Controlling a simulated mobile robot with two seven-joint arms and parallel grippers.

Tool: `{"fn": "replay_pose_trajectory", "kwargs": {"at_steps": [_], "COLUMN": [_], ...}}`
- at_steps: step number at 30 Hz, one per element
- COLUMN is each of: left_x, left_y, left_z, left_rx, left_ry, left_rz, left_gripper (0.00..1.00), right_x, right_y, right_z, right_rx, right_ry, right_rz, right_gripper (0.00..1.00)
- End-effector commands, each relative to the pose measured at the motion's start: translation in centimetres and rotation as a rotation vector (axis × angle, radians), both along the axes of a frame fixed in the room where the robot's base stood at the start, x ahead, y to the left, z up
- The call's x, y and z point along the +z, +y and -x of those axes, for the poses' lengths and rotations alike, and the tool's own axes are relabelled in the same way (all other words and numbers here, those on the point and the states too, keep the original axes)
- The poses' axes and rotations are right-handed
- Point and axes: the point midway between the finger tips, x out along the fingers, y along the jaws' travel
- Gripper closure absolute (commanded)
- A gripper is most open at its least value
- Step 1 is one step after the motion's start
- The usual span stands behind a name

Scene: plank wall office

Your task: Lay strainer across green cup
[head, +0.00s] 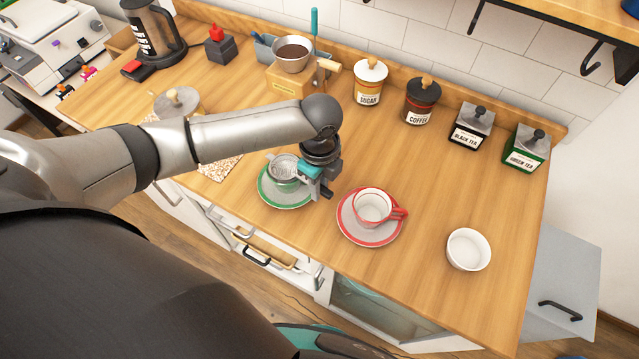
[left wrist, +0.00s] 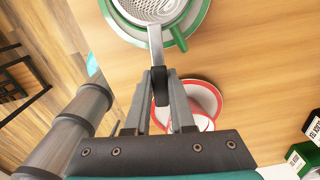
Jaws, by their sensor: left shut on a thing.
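My left gripper (head: 318,182) is shut on the dark handle end of the strainer (head: 284,164). In the left wrist view the fingers (left wrist: 160,88) clamp the handle, and the metal strainer bowl (left wrist: 155,8) extends away from them. The bowl is over the green cup (head: 288,183), which stands on a green-rimmed saucer (head: 281,203). The cup's green handle (left wrist: 179,38) shows beside the strainer's handle. I cannot tell whether the strainer touches the cup's rim. The gripper hides part of the saucer's right side. My right gripper is not in view.
A red cup (head: 372,206) on a red-rimmed saucer (head: 352,228) stands close to the right of my gripper. A white bowl (head: 468,249) is farther right. Sugar (head: 370,84), coffee (head: 421,101) and tea containers line the back. The counter's middle right is clear.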

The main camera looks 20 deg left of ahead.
Motion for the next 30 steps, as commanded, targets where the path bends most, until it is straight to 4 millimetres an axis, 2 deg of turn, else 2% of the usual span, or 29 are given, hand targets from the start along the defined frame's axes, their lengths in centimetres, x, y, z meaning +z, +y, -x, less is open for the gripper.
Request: {"fn": "replay_pose_trajectory", "kwargs": {"at_steps": [16,17,18,26,30], "left_x": [-0.49,-0.5,-0.48,-0.47,-0.47], "left_y": [-0.02,-0.02,-0.02,-0.01,0.0], "left_z": [0.01,0.0,0.0,0.0,0.0], "left_rx": [0.0,0.0,0.0,0.0,0.0], "left_ry": [0.0,0.0,0.0,0.0,0.0], "left_rz": [0.0,0.0,0.0,0.0,0.0], "left_gripper": [1.0,0.77,0.73,0.43,0.43], "right_x": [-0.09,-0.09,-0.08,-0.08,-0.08], "right_y": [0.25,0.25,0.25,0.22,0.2], "right_z": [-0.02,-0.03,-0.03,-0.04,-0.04], "right_rx": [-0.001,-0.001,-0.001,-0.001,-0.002], "right_ry": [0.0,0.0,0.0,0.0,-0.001], "right_rz": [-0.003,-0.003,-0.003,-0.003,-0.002], "right_gripper": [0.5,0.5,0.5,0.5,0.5]}}
